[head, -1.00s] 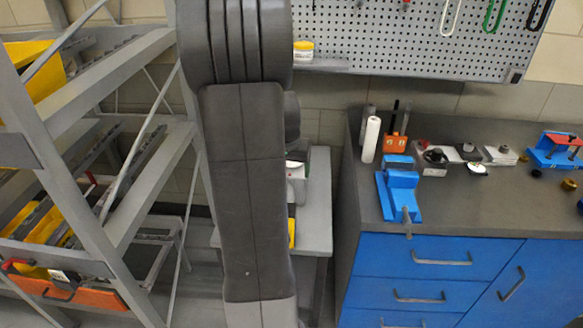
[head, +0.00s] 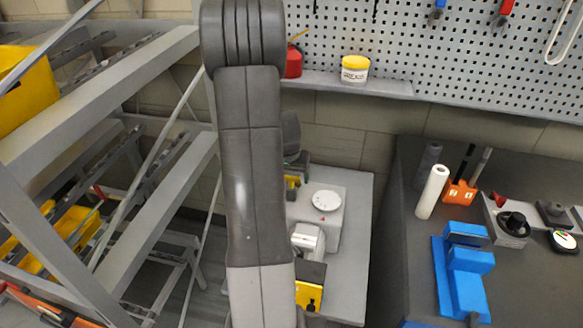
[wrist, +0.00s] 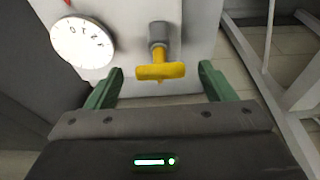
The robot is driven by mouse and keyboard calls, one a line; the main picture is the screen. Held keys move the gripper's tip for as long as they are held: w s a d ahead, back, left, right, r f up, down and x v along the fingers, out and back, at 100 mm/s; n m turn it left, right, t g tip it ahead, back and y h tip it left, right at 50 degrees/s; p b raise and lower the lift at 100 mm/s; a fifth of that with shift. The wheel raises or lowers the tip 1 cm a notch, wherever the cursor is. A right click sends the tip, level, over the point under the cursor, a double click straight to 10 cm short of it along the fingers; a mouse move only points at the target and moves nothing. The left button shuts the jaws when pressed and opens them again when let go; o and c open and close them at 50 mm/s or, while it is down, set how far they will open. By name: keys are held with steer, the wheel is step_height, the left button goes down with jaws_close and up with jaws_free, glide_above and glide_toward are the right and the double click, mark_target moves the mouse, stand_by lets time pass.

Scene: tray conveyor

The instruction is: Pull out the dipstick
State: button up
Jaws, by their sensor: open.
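In the wrist view, the dipstick (wrist: 160,71) shows as a yellow T-shaped handle. It sits at a grey collar on the pale housing (wrist: 185,30). My gripper (wrist: 161,82) is open, with one green finger on each side of the handle and clear space between. The fingers do not appear to touch it. In the head view the housing (head: 330,205) stands on a grey bench, partly behind my arm.
A white dial (wrist: 81,42) is on the housing, left of the dipstick. A grey rack with yellow bins (head: 25,95) stands at left. A workbench with a blue vise (head: 462,275) is at right. A shelf above holds a yellow-and-white tub (head: 354,70).

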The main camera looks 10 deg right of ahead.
mark_target(292, 181)
steer(key=shift+x, duration=2.4)
steer(key=c, duration=1.1)
steer(key=shift+o, duration=0.2)
steer(key=shift+r+p, duration=0.25)
steer(key=shift+p, duration=0.1)
steer(key=shift+r+p, duration=1.45)
steer(key=shift+r, duration=1.2)
steer(key=shift+r, duration=0.1)
steer(key=shift+r+p, duration=1)
steer(key=shift+r, duration=0.9)
